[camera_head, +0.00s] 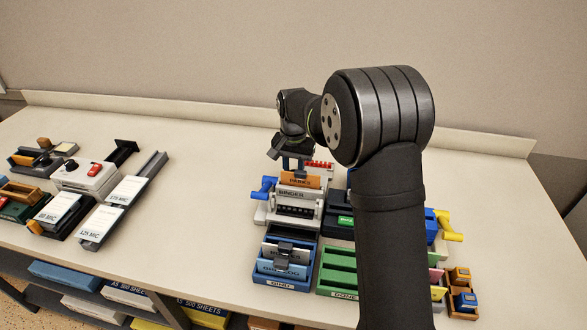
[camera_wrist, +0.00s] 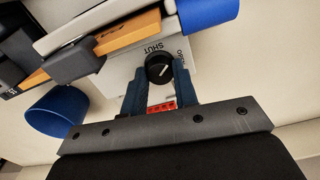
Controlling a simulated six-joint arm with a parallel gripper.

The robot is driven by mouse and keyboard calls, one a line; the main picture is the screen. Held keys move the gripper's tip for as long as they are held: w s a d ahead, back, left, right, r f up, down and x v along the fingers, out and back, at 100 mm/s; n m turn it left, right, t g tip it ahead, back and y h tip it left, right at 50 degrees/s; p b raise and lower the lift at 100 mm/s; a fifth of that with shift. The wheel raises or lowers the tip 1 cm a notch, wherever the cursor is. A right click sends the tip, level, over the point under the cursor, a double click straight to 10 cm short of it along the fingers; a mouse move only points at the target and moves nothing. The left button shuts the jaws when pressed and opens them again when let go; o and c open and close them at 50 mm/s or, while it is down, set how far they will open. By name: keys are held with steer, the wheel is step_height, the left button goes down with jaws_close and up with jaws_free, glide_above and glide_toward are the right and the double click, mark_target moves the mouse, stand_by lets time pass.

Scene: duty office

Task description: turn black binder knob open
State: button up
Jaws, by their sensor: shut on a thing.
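The black binder knob (camera_wrist: 160,68) sits on a pale panel of the binder (camera_wrist: 121,72), with SHUT printed above it and another word, partly hidden, to its right. A short white mark shows on its face; exactly where it points is hard to tell. My gripper (camera_wrist: 159,78) has its two blue fingers on either side of the knob, shut on it. In the head view, my gripper (camera_head: 294,163) is at the back of the binder (camera_head: 292,192), a whitish machine labelled BINDER. The knob is hidden there behind my gripper and the binder's upper parts.
The binder has an orange strip (camera_head: 300,180) and a blue handle (camera_head: 263,188). Blue trays (camera_head: 284,270) and green trays (camera_head: 337,270) stand in front. A yellow handle (camera_head: 451,237) lies right of my arm. A laminator-like group (camera_head: 88,178) stands left, with clear table between.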

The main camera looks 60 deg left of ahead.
steer(key=m, duration=0.4)
steer(key=shift+m, duration=1.8)
steer(key=o, duration=1)
step_height(320, 180, up, 18)
steer(key=shift+f, duration=0.25)
steer(key=shift+f, duration=0.15)
step_height(320, 180, down, 17)
steer(key=shift+f, duration=0.1)
